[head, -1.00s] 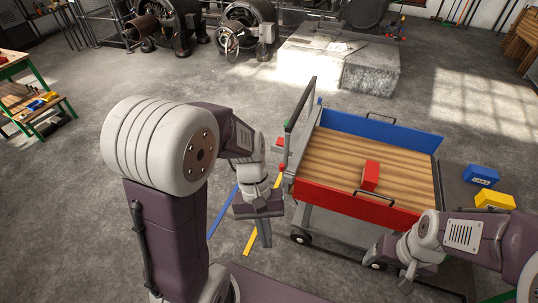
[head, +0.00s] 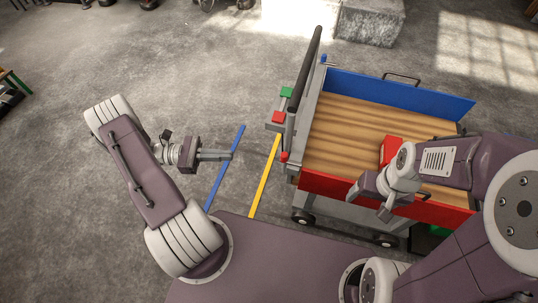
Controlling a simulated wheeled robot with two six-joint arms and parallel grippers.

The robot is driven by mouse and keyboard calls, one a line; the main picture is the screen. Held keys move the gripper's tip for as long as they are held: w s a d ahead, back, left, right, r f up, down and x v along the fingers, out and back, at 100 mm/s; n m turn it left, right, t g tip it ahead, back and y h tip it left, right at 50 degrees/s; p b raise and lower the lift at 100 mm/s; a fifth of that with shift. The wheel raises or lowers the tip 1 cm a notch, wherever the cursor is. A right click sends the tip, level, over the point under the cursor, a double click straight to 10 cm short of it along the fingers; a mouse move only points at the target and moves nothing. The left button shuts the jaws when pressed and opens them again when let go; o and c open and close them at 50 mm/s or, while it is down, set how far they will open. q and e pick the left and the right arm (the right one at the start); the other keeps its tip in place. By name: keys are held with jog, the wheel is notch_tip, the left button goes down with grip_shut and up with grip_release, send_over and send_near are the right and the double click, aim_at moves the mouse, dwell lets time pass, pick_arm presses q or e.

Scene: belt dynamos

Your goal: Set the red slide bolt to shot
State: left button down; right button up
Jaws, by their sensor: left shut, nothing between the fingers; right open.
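A small red knob (head: 284,157) shows at the cart's near left corner, beside the end of the red panel (head: 330,184); I take it for the red slide bolt. Its bolt and seat are too small to tell whether it is shot or drawn. My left gripper (head: 231,155) is shut and empty, pointing right toward the knob, apart from it in the picture by a short gap over the floor strips. My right gripper (head: 374,200) is open and empty, in front of the red panel, hiding part of it.
The wood-floored cart (head: 345,130) has a blue far panel (head: 400,92) and a dark push bar (head: 304,75). A red block (head: 278,117) and a green block (head: 287,92) sit on its left side. A red box (head: 389,150) lies inside. Blue (head: 224,168) and yellow (head: 264,178) strips mark the floor.

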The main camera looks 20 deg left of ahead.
pick_arm(q)
send_near(291, 160)
jog(key=d+r, duration=0.2)
jog(key=d, duration=0.1)
jog(key=shift+w+d+p, duration=0.25)
jog(key=shift+w+p, duration=0.05)
jog(key=shift+w, duration=0.1)
pick_arm(e)
jog(key=shift+w+r, duration=0.2)
jog(key=shift+r, duration=0.05)
